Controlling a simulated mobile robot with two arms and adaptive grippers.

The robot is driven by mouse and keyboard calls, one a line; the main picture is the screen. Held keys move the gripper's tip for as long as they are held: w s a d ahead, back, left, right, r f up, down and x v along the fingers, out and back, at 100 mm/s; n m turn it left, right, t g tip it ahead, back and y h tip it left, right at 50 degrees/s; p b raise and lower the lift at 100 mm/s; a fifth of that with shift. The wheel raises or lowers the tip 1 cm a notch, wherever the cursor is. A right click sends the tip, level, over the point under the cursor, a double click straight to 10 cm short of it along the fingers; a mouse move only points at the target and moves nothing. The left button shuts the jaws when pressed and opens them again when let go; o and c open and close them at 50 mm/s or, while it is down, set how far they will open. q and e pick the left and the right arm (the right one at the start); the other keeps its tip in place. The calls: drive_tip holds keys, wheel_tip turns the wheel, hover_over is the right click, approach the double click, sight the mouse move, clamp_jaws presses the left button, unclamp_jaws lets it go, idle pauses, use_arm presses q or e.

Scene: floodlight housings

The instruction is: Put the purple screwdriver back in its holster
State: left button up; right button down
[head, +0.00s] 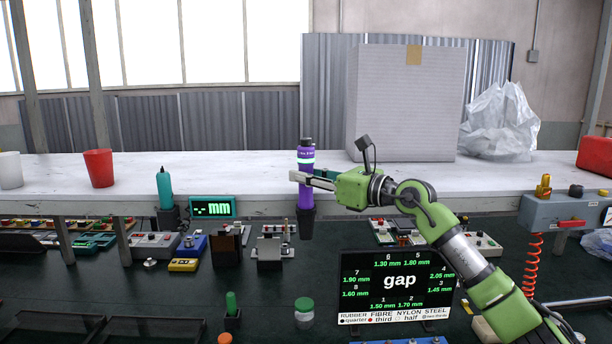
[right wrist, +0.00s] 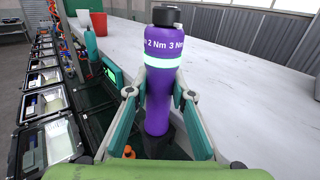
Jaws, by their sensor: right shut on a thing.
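The purple screwdriver (head: 306,190) stands upright in the head view, with a black cap and a pale glowing band near its top. It also fills the middle of the right wrist view (right wrist: 158,105), with "2 Nm 3 Nm" printed on it. My right gripper (head: 298,178) is shut on its body, one finger on each side. A black tapered holster (head: 306,224) is directly below the purple body at the bench's front edge. The screwdriver's lower end meets its top in the head view; how deep it sits is hidden. My left gripper is not in view.
A teal screwdriver (head: 165,188) stands in a black holder beside a green "mm" display (head: 212,207). A red cup (head: 99,167) and a large grey box (head: 405,105) are on the white bench. A "gap" screen (head: 398,284) stands below.

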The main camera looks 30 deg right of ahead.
drive_tip(key=c, duration=1.7)
unclamp_jaws()
drive_tip(key=shift+f, duration=0.1)
drive_tip(key=v, duration=1.2)
drive_tip(key=shift+s, duration=0.1)
